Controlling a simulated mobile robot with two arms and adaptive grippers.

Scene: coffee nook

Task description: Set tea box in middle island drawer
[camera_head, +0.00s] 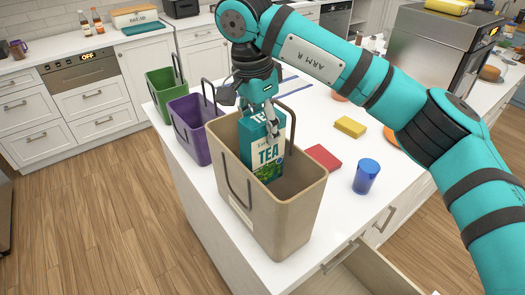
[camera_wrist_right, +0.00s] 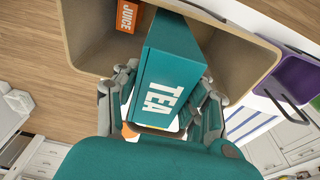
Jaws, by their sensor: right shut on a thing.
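The tea box (camera_head: 268,150), teal and white with "TEA" on its side, is upright with its lower part inside the tan bin (camera_head: 285,221) on the island. My right gripper (camera_head: 271,122) is shut on it from above. In the right wrist view the tea box (camera_wrist_right: 166,85) sits between both fingers, with the bin's wall (camera_wrist_right: 88,50) around its far end. An open wooden drawer (camera_head: 365,272) of the island shows at the bottom edge of the head view, partly cut off. My left gripper is not in view.
An orange juice box (camera_wrist_right: 128,17) is inside the tan bin. Purple (camera_head: 190,131) and green (camera_head: 165,95) bins stand in a row behind it. A red block (camera_head: 323,157), a yellow sponge (camera_head: 350,127) and a blue cup (camera_head: 367,176) are on the white counter nearby.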

